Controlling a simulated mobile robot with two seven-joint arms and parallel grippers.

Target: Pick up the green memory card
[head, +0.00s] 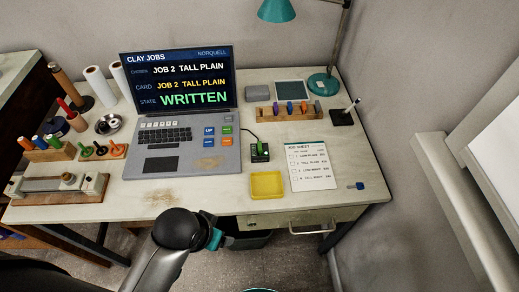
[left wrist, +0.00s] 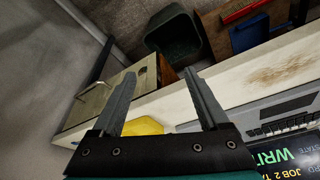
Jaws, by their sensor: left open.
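A small green piece that looks like the green memory card (head: 260,146) stands upright in a dark card reader (head: 259,155), right of the laptop on the desk. My left gripper (head: 222,240) is low in front of the desk's front edge, well apart from the card. In the left wrist view its two fingers (left wrist: 160,75) are spread with nothing between them. The card and reader do not show in that view. My right gripper is not in view.
A yellow tray (head: 267,185) lies near the desk's front edge, with a job sheet (head: 311,168) to its right. The laptop (head: 182,105) reads "WRITTEN". A wooden rack (head: 262,114) with coloured pieces stands behind the reader. A dark bin (left wrist: 174,32) is below the desk.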

